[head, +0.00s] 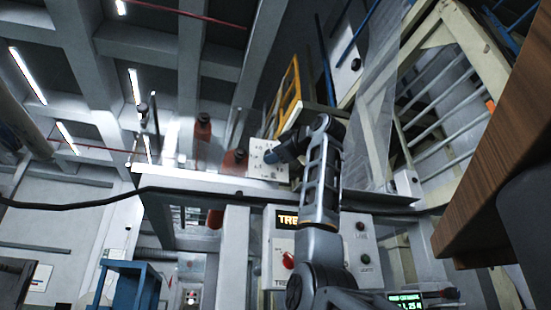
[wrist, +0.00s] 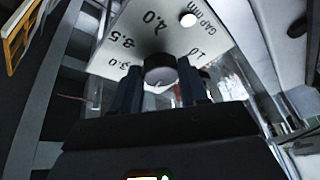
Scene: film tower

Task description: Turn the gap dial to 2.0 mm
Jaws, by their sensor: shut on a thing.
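The gap dial is a dark round knob (wrist: 160,68) on a pale plate (wrist: 130,40) in the wrist view. I cannot make out a pointer on the knob. In the head view the plate (head: 255,155) stands at the middle, with my gripper (head: 272,157) at its face, covering the knob.
A grey ledge (head: 170,180) runs below the plate. Reddish bottle shapes (head: 203,130) stand left of it. A control box (head: 280,245) with a red knob (head: 288,260) is below. A yellow frame (head: 290,88) is above, and a brown panel (head: 500,160) stands at the right.

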